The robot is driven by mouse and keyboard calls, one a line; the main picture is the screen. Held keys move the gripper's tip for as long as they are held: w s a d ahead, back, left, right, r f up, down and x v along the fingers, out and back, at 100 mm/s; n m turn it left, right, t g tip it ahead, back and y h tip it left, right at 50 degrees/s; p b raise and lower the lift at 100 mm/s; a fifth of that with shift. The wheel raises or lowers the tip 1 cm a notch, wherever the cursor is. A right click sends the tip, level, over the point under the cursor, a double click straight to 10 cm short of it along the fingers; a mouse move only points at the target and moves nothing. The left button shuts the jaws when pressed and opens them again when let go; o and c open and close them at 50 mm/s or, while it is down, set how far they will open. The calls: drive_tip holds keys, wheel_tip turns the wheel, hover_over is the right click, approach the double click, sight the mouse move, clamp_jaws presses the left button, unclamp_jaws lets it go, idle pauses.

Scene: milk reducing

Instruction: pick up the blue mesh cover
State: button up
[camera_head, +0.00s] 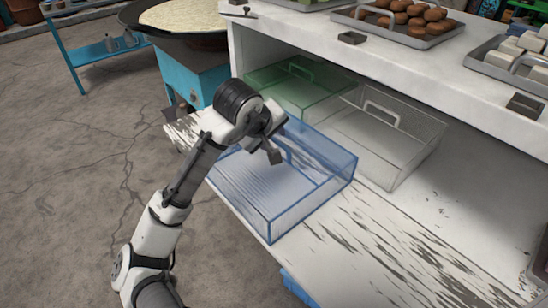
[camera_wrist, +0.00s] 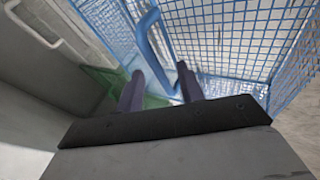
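The blue mesh cover (camera_head: 312,208) is a box-shaped cover on the worn white lower shelf, near its left front edge. My gripper (camera_head: 274,138) is over the far side of the cover, and my arm hides part of its far left side. In the wrist view, the cover's mesh (camera_wrist: 235,42) fills the upper right, and its thick blue handle (camera_wrist: 153,38) runs down toward the space between my fingers. My gripper (camera_wrist: 159,69) is open there, with a clear gap between its two fingers. I cannot tell whether either finger touches the handle.
A green cover (camera_head: 300,85) and a whitish cover (camera_head: 392,150) with handles sit close behind on the shelf (camera_head: 400,240). The upper counter (camera_head: 300,35) overhangs them and bears trays of food (camera_head: 405,30). A large pan (camera_head: 180,17) stands at the back left.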

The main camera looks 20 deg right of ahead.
clamp_jaws()
idle(0.3)
